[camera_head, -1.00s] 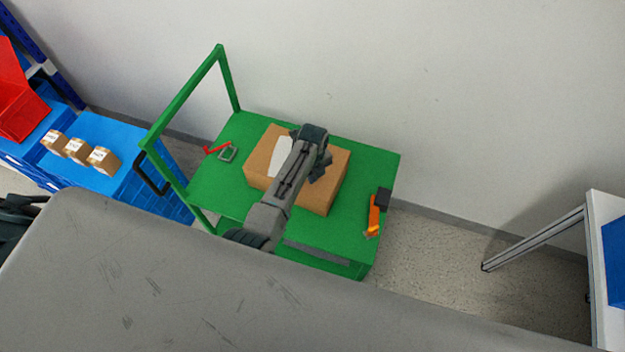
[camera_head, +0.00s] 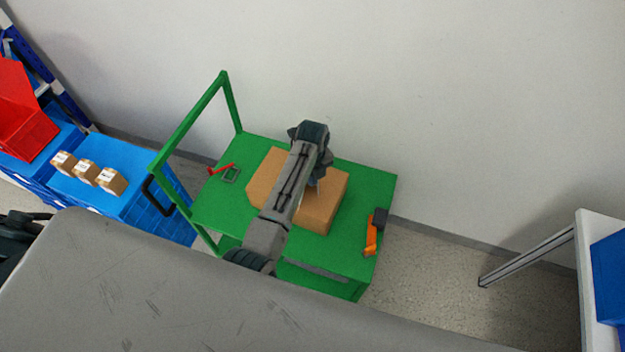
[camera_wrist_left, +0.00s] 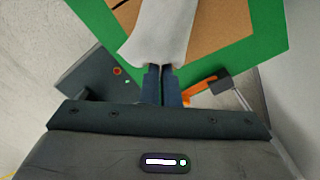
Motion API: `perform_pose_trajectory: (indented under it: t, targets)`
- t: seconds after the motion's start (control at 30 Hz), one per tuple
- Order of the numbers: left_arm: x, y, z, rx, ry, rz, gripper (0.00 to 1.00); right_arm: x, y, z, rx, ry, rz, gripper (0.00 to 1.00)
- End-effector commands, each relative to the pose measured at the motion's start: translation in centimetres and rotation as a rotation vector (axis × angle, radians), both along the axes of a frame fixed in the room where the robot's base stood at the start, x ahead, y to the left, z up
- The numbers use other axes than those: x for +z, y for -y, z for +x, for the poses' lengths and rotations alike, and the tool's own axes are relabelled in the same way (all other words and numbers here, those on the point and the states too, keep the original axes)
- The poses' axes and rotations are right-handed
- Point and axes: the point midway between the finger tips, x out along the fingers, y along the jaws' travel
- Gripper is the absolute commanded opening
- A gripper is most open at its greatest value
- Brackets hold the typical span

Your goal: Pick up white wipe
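The white wipe (camera_wrist_left: 158,32) fills the top middle of the left wrist view, held at the fingertips of my left gripper (camera_wrist_left: 161,70). The fingers are close together on its near edge. In the head view my left gripper (camera_head: 318,172) is over the right part of the cardboard box (camera_head: 264,178). My arm hides most of the wipe there, and the box top left of the arm is bare. The right gripper is not in view.
The box sits on a green cart (camera_head: 365,190) with a raised handle frame (camera_head: 185,122) at its left. A red-handled tool (camera_head: 222,170) and an orange-and-black tool (camera_head: 372,235) lie on the cart. A blue crate stack (camera_head: 95,200) stands left; a wall is behind.

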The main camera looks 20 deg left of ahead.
Motion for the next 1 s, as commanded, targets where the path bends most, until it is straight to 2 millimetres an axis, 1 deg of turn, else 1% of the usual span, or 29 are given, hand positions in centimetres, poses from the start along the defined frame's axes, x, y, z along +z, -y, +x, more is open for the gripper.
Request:
perform_pose_trajectory:
  t: [0.07, 0.17, 0.4, 0.53, 0.63, 1.0]
  targets:
    - [0.0, 0.0, 0.0, 0.0, 0.0, 0.0, 0.0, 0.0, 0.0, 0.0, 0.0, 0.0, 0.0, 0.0]
    - [0.9, 0.0, 0.1, 0.0, 0.002, -0.001, 0.0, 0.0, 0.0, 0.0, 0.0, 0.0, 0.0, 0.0]
    - [6.6, 0.0, 0.1, 0.002, 0.004, 0.0, 0.0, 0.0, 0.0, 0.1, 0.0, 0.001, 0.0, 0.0]
    - [8.6, 0.0, 0.1, 0.001, 0.003, 0.0, 0.0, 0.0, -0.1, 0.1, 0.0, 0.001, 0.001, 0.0]
    - [9.0, 0.0, 0.0, 0.0, 0.0, 0.0, 0.0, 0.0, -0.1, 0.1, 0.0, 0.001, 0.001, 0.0]
    - [9.0, 0.0, 0.0, 0.0, -0.001, 0.001, 0.0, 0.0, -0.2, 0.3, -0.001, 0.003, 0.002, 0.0]
